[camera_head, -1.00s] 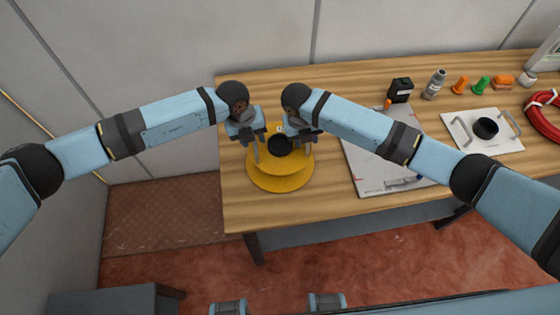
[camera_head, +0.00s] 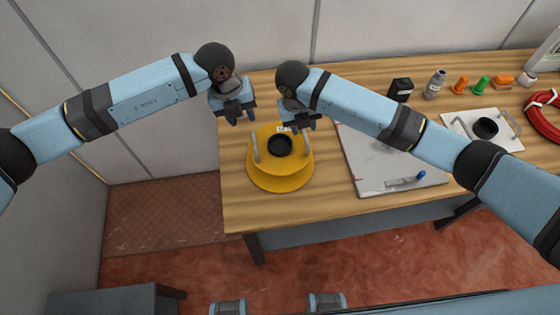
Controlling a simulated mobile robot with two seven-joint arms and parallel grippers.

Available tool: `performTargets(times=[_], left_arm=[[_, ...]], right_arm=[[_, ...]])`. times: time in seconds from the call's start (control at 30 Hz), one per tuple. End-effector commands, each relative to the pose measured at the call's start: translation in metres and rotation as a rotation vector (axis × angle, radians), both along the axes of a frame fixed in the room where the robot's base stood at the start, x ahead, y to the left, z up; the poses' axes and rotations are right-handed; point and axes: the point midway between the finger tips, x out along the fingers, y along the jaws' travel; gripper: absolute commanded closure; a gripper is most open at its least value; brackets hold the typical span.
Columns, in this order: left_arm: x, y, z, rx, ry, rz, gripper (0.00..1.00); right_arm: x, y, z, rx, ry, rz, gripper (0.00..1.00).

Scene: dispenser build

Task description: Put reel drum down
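The yellow reel drum (camera_head: 280,178) stands on the left end of the wooden table (camera_head: 340,205). It has a black round hub on top and two grey upright handles, one on each side. My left gripper (camera_head: 240,119) is above and behind the drum's left side, apart from it, with its fingers spread and nothing between them. My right gripper (camera_head: 298,124) is just behind the drum's right side near the right handle. Its fingers look spread and empty, though they are small in view.
A grey board (camera_head: 385,165) with a small blue-tipped tool lies right of the drum. A white plate (camera_head: 470,135) with a black cup, a black box (camera_head: 400,90), a grey bottle (camera_head: 435,84) and a red coil (camera_head: 545,115) are farther right. Bare table lies in front.

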Motion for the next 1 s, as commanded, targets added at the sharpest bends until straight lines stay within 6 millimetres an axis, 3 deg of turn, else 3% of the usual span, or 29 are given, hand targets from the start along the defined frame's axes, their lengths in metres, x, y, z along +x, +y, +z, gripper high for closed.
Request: performTargets(times=[0.1,0.3,1.0], left_arm=[[0.000,0.000,0.000,0.000,0.000,0.000,0.62],[0.000,0.000,0.000,0.000,0.000,0.000,0.62],[0.000,0.000,0.000,0.000,0.000,0.000,0.62]], right_arm=[[0.000,0.005,0.025,0.002,-0.003,0.002,0.62],[-0.001,0.010,0.049,0.001,-0.001,0.001,0.62],[-0.001,0.011,0.055,0.001,0.000,0.000,0.62]])
